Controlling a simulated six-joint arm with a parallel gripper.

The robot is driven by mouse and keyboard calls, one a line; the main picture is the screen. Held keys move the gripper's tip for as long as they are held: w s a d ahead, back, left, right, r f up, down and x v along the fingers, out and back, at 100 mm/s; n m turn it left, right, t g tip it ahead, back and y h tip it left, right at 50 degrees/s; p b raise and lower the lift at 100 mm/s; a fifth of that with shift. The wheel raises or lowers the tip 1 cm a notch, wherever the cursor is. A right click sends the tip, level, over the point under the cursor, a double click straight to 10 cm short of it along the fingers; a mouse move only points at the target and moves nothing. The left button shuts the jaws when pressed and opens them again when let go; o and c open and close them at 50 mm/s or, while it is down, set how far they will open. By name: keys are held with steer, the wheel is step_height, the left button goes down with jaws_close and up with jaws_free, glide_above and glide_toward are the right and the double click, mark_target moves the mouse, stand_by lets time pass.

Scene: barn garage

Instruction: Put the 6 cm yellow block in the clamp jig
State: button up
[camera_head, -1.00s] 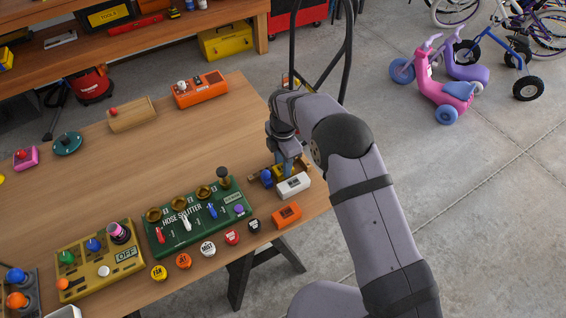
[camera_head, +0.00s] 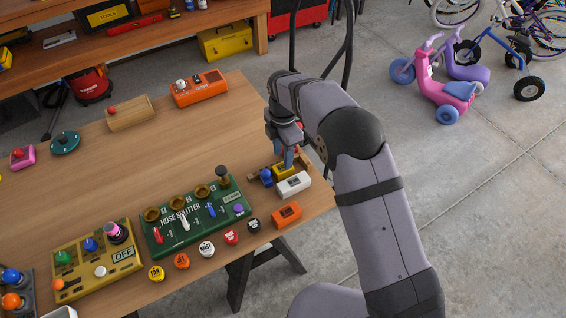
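The yellow block (camera_head: 285,171) sits low at the clamp jig (camera_head: 254,179), a small brown wooden fixture with a blue knob (camera_head: 266,176), near the table's right edge. The block appears to lie within the jig, but its seating is too small to judge. My gripper (camera_head: 288,163) points down directly over the block, its blue-grey fingertips at or just above the block's top. The finger gap is too small to show whether they grip it. My wrist and forearm cover part of the area behind.
A white labelled box (camera_head: 293,184) stands right in front of the jig, with an orange box (camera_head: 286,215) nearer. The green hose splitter panel (camera_head: 185,238) is close on the left. The back middle of the table (camera_head: 190,140) is clear.

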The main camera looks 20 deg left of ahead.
step_height(320, 180, up, 8)
steer(key=b, duration=0.1)
steer(key=shift+f+b, duration=0.15)
steer(key=shift+b, duration=0.15)
steer(key=s+d+m, duration=0.4)
steer(key=d+m, duration=0.2)
steer(key=d, duration=0.3)
steer(key=s+d+m, duration=0.4)
steer(key=d+m, duration=0.2)
steer(key=d, duration=0.3)
steer(key=s+d+f+m, duration=0.3)
steer(key=s+d+m, duration=0.9)
steer(key=s+m, duration=0.2)
steer(key=shift+s+d+m, duration=0.15)
steer(key=shift+s+m, duration=0.15)
steer(key=shift+m, duration=0.2)
